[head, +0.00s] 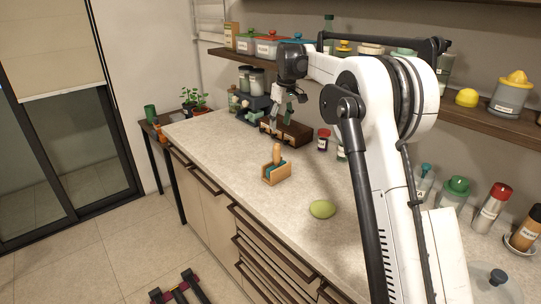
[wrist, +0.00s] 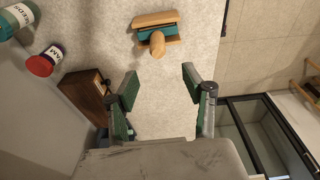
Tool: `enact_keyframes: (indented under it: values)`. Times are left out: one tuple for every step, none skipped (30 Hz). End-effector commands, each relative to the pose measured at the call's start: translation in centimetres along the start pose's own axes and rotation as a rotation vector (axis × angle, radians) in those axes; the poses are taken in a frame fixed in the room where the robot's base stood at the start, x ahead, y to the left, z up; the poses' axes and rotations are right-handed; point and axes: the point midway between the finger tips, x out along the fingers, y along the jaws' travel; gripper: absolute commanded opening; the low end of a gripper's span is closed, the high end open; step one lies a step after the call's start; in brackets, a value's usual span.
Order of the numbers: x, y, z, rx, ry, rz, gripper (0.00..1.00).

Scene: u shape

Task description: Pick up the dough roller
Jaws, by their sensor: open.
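The dough roller (head: 271,174) looks like a wooden frame with a teal part inside and an upright wooden handle. It stands on the light counter (head: 225,150), left of a green oval thing. In the wrist view the dough roller (wrist: 155,20) is at the top middle, with its round handle end towards the camera. My gripper (head: 290,104) is above the back of the counter, beyond the dough roller and apart from it. In the wrist view my gripper (wrist: 160,77) has its two fingers spread, with only bare counter between them.
A green oval thing (head: 322,209) lies near the front edge. A wall shelf (head: 470,103) with containers runs above. The counter around the dough roller is clear.

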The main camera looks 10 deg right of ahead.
Motion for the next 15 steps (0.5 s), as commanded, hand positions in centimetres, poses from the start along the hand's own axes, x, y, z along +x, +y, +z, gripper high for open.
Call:
enact_keyframes:
  values:
    - [0.2,0.3,-0.3,-0.005,-0.003,-0.003,0.45]
    - [0.4,0.3,-0.4,-0.008,-0.005,-0.005,0.45]
    - [0.6,0.4,-0.5,-0.011,-0.007,-0.006,0.45]
    - [0.8,0.5,-0.5,-0.012,-0.008,-0.007,0.45]
    - [1.0,0.5,-0.6,-0.013,-0.008,-0.008,0.45]
    - [1.4,0.5,-0.6,-0.014,-0.009,-0.008,0.45]
    - [1.7,0.5,-0.6,-0.014,-0.009,-0.008,0.45]
    - [2.1,0.5,-0.6,-0.014,-0.009,-0.008,0.45]
    - [2.8,0.5,-0.6,-0.014,-0.009,-0.008,0.45]
    - [3.3,0.5,-0.6,-0.014,-0.009,-0.008,0.45]
    - [3.9,0.4,-0.5,-0.014,-0.009,-0.008,0.45]
    - [4.7,0.5,-0.6,-0.014,-0.008,-0.008,0.45]
    - [5.2,0.5,-0.6,-0.014,-0.008,-0.008,0.45]
    - [5.7,0.4,-0.5,-0.014,-0.008,-0.008,0.45]
    - [6.4,0.4,-0.5,-0.014,-0.008,-0.008,0.45]
